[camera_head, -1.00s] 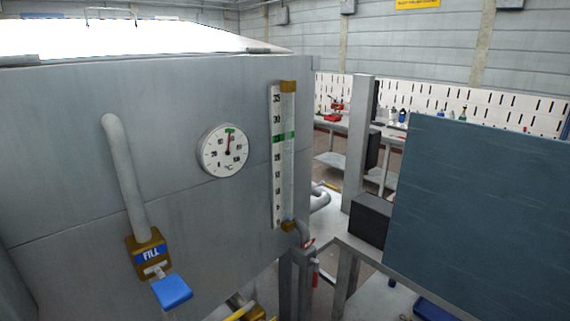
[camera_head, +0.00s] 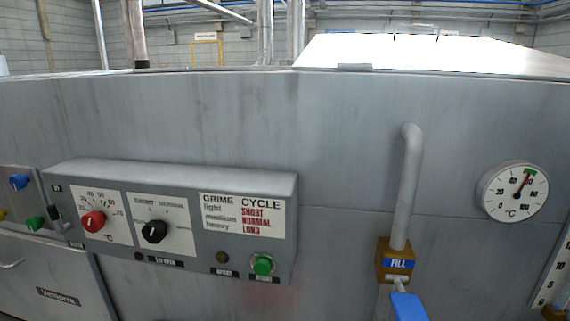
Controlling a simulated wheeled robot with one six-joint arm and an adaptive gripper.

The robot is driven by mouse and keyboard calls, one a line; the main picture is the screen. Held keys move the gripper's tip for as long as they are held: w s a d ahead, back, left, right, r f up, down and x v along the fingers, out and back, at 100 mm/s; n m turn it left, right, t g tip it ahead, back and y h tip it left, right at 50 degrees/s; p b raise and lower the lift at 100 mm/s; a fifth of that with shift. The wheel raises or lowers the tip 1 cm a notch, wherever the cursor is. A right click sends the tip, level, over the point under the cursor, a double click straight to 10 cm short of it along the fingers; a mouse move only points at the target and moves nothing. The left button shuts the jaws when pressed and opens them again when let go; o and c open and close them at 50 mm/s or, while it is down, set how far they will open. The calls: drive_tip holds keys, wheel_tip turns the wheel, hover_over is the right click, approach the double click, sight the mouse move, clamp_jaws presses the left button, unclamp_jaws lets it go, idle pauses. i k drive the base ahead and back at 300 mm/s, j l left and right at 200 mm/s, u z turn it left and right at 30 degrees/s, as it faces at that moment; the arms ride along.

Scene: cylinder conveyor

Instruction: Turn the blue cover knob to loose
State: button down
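A small blue knob (camera_head: 19,181) shows at the far left edge of the head view, on a grey panel. It may be the cover knob; any label by it is too small to read. A green knob (camera_head: 35,223) sits below it, and part of a yellow knob (camera_head: 3,214) shows at the picture's edge. A blue lever handle (camera_head: 408,306) hangs below the valve marked FILL (camera_head: 398,264). My gripper is not in view.
A grey control box (camera_head: 180,180) with a red dial (camera_head: 93,221), a black dial (camera_head: 154,231) and a green button (camera_head: 263,264) juts from the machine's front wall (camera_head: 340,150). A vertical pipe (camera_head: 407,190) and a round temperature gauge (camera_head: 514,191) are at the right.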

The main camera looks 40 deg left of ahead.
sight(18, 180)
drive_tip(key=u, duration=2.35)
